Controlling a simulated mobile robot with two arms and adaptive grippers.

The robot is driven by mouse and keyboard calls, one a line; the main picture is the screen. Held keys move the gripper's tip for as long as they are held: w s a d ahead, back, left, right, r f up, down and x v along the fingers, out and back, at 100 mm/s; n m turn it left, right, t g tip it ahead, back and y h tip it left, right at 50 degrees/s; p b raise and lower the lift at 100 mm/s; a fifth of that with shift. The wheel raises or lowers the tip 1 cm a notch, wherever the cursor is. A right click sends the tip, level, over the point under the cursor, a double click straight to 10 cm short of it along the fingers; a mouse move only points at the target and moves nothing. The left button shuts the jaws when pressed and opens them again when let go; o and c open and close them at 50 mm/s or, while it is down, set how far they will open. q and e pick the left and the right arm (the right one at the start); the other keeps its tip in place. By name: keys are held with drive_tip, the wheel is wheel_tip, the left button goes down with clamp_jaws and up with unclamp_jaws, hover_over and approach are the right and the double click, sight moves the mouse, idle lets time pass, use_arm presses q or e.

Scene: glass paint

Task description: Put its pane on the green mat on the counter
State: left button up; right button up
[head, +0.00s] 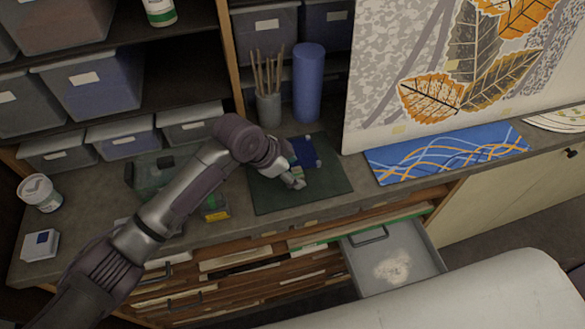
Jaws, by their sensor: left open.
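The dark green mat (268,198) lies on the grey counter, in the middle of the head view. A small dark blue pane (305,152) shows at the mat's upper part, right beside my left gripper. It looks to lie on the mat, though the gripper partly covers it. My left gripper (295,180) is over the mat with its fingers open, pointing to the lower right. Whether the fingers touch the pane cannot be told. My right gripper is not in view.
A brush pot (268,107) and a blue cylinder (308,85) stand behind the mat. A blue patterned sheet (445,152) lies to the right, below a leaf panel (400,45). A drawer (425,262) stands open below. A white tub (40,193) stands at left.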

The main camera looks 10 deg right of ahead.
use_arm(q)
drive_tip(key=shift+r, duration=0.1)
drive_tip(key=shift+a+r, duration=0.1)
drive_tip(key=shift+r, duration=0.1)
drive_tip(key=b+v, duration=0.2)
drive_tip(key=v, duration=0.9)
drive_tip(key=shift+r, duration=0.3)
drive_tip(key=shift+a, duration=0.1)
drive_tip(key=shift+s, duration=0.1)
